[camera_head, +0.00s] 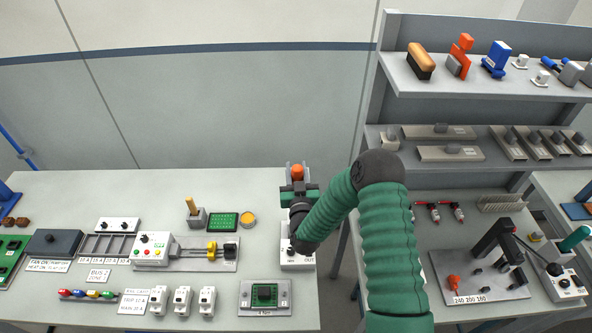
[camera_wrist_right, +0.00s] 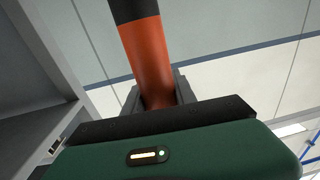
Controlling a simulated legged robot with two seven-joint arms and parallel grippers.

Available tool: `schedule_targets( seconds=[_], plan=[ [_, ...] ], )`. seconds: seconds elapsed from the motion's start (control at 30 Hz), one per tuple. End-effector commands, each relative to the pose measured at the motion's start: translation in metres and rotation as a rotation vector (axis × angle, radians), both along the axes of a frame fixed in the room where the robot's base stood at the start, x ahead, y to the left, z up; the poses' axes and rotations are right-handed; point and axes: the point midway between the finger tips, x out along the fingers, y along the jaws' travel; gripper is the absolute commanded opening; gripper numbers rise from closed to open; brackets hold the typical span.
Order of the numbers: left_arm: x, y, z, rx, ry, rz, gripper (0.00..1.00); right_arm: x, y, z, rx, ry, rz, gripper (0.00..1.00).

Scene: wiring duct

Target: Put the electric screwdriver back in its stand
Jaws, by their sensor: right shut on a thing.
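In the right wrist view the orange body of the screwdriver (camera_wrist_right: 148,60) rises from between the grey fingers (camera_wrist_right: 160,92), with a black section at the top. The lower part of the tool is hidden by the gripper. I cannot tell for sure which fixture is its stand. A white box (camera_head: 298,262) stands below my wrist, partly hidden. My left gripper is not in view.
The right bench holds a dark post (camera_head: 497,245) on a grey plate and a white box (camera_head: 568,285) beside a green-handled tool (camera_head: 574,238). Shelves (camera_head: 480,90) stand behind it. Panels and small fixtures, including a green board (camera_head: 222,222), crowd the left bench. A gap separates the benches.

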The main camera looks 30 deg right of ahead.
Motion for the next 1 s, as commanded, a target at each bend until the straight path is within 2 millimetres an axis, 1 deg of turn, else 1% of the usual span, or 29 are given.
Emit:
schedule_targets(
  seconds=[0.23, 1.0],
  plan=[
    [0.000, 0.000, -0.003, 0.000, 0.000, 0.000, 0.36, 0.000, -0.002, -0.004, 0.000, -0.001, -0.001, 0.00],
    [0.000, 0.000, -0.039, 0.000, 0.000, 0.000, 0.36, 0.000, -0.002, -0.043, 0.000, -0.001, -0.001, 0.00]
  ],
)
